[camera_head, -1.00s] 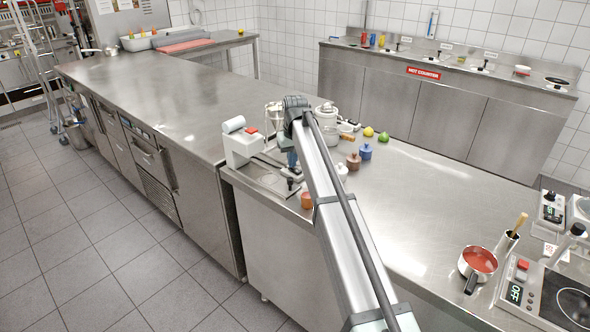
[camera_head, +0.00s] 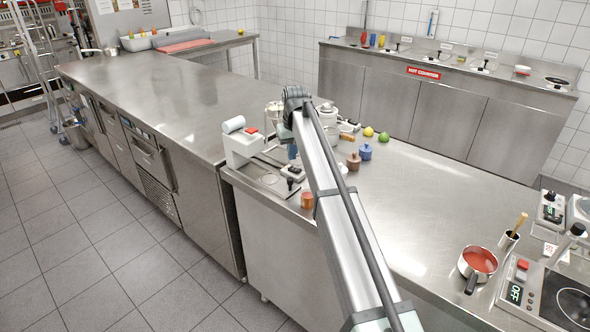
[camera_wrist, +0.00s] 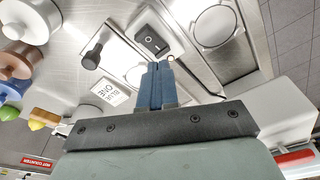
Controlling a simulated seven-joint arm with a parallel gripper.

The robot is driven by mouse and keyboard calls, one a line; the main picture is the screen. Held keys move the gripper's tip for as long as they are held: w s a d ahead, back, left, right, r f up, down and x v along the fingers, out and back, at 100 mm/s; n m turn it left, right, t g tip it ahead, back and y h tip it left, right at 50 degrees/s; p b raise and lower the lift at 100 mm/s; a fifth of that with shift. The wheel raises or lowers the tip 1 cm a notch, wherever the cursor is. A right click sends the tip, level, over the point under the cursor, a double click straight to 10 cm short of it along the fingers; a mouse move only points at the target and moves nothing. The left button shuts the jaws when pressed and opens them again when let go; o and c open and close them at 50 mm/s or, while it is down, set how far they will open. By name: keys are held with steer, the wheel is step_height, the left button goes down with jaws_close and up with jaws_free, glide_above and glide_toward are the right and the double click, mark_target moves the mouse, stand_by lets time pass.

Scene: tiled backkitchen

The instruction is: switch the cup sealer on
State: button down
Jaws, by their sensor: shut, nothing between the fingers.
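The cup sealer seems to be the white machine (camera_head: 240,147) with a roll on top and a red part, on the counter left of my arm. A black rocker switch (camera_wrist: 152,40) marked with a line and a circle sits on a small light box (camera_head: 292,171) beside it. My gripper (camera_wrist: 158,64) is shut and empty, its blue fingers together. In the wrist view its tips appear just below the rocker switch; whether they touch it I cannot tell. In the head view the blue fingers (camera_head: 292,152) show partly behind my arm.
A black-knobbed lever (camera_wrist: 93,55) and a card reading "BLUE ONE" (camera_wrist: 110,92) are close to the switch. An orange-brown cup (camera_head: 307,200), a brown pot (camera_head: 353,162) and a blue pot (camera_head: 365,151) stand nearby.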

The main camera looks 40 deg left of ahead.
mark_target(293, 168)
step_height(293, 168, up, 4)
steer(key=shift+f, duration=0.1)
stand_by(0.4)
steer(key=shift+w, duration=0.1)
stand_by(0.4)
